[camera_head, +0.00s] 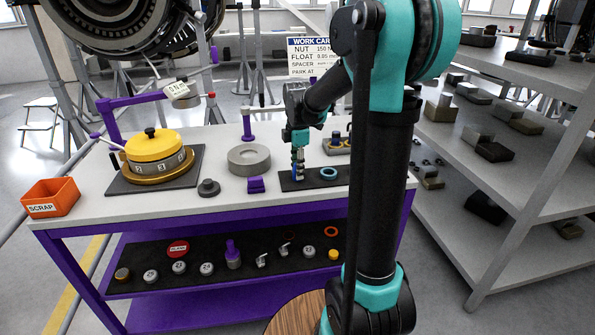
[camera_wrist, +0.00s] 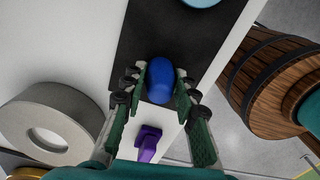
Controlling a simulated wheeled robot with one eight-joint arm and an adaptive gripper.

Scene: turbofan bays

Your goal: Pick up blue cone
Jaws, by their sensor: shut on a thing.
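The blue cone (camera_wrist: 159,80) is between the two fingers of my gripper (camera_wrist: 160,92) in the wrist view, seen from above as a rounded blue top. The fingers press on it from left and right. In the head view my gripper (camera_head: 298,158) points down over a dark mat (camera_head: 312,184) on the bench. Only a little blue shows at the fingertips there, so I cannot tell whether the cone's base touches the mat.
A light-blue ring (camera_head: 328,173) lies on the mat right of my gripper. A grey ring (camera_head: 249,159) and a purple block (camera_head: 256,185) stand to the left. Further left are a yellow-topped drum (camera_head: 154,146) and an orange scrap bin (camera_head: 51,197). Shelves (camera_head: 480,200) stand at right.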

